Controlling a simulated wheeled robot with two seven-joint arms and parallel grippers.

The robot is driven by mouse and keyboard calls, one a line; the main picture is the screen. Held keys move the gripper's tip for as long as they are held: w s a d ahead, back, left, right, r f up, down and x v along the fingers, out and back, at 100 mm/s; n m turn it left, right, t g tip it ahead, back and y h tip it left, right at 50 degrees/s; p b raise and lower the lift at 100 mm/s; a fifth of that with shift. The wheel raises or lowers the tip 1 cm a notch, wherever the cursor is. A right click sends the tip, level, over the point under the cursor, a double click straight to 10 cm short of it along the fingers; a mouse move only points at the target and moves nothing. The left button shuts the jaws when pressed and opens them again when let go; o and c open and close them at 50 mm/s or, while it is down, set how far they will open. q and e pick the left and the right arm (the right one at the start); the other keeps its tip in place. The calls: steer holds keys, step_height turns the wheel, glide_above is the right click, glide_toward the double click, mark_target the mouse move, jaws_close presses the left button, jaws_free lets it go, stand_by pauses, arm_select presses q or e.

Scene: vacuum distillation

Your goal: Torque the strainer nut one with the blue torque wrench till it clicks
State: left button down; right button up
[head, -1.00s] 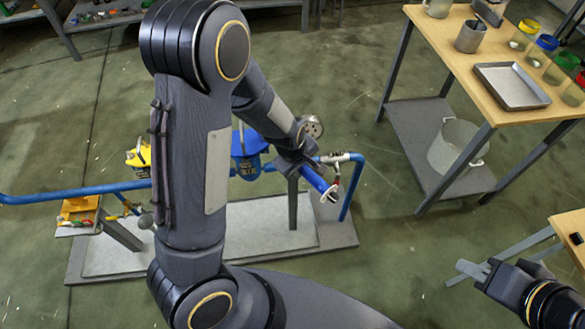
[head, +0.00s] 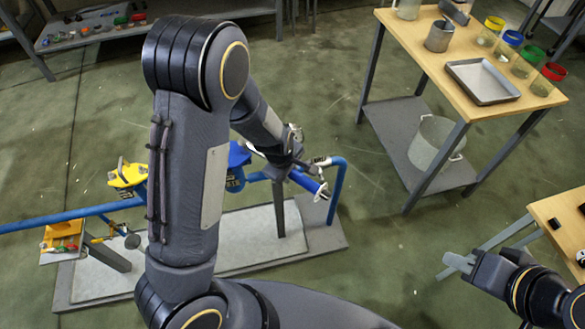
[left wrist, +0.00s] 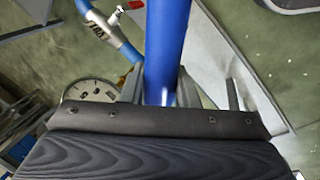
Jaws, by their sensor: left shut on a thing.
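My left gripper (head: 286,166) is shut on the blue torque wrench (head: 309,183), whose blue handle sticks out to the lower right over the pipe rig. In the left wrist view the wrench (left wrist: 165,50) runs up between the two fingers (left wrist: 158,92). The blue strainer body (head: 238,158) shows partly behind my left forearm. Strainer nut one and the wrench's working end are hidden, so I cannot tell whether they touch. My right gripper (head: 459,263) is over the floor at lower right, holding nothing visible; its finger gap is unclear.
Blue pipe (head: 336,185) rises right of the wrench. A yellow part (head: 127,175) is left of my arm. A wooden table (head: 435,75) stands at the back right; open floor lies between.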

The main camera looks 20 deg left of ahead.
arm_select(q)
steer(key=shift+s+a+m, duration=0.2)
steer(key=shift+s+m, duration=0.2)
steer(key=shift+s, duration=0.1)
steer(key=shift+s, duration=0.1)
steer(key=shift+s+a+m+h+b, duration=0.2)
steer(key=shift+s+a+m+b, duration=0.25)
steer(key=shift+s+m, duration=0.15)
steer(key=shift+s+a+m+h+b, duration=0.2)
steer(key=shift+s+a+m+b, duration=0.15)
steer(key=shift+s+m+b, duration=0.25)
steer(key=shift+s, duration=0.1)
steer(key=shift+s+a+r+m+g+h+b, duration=0.1)
steer(key=shift+s+a+m+g+h+b, duration=0.2)
steer(key=shift+s+a+m+b, duration=0.6)
steer(key=shift+s+a, duration=0.1)
steer(key=shift+s, duration=0.15)
